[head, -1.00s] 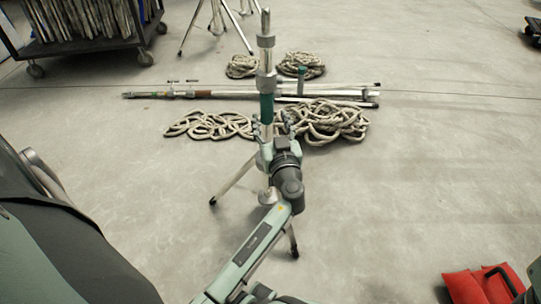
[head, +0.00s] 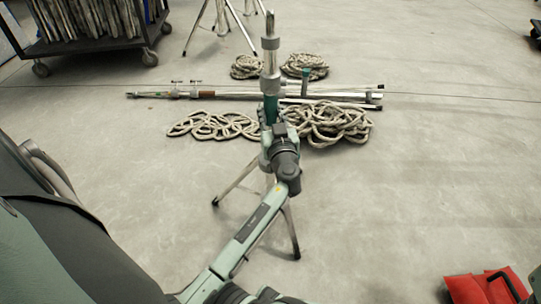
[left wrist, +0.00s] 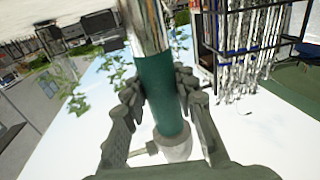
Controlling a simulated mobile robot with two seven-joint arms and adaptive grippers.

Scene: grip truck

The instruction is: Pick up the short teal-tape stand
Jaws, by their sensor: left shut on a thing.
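The short stand (head: 269,60) is a silver upright with a teal tape band (head: 271,108) and splayed legs, standing upright on the floor in the middle of the head view. My left gripper (head: 279,128) is at the teal band, with the arm reaching up from below. In the left wrist view the band (left wrist: 161,92) fills the space between the two fingers, which are shut around it. A grey collar sits just below the band there. The legs appear to rest on the floor. My right gripper is not in view.
Rope coils (head: 335,122) lie just behind the stand, with long poles (head: 235,94) beyond them. A loaded cart (head: 95,45) is at back left, and another tripod (head: 222,25) at the back. A red bag (head: 470,289) lies at front right.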

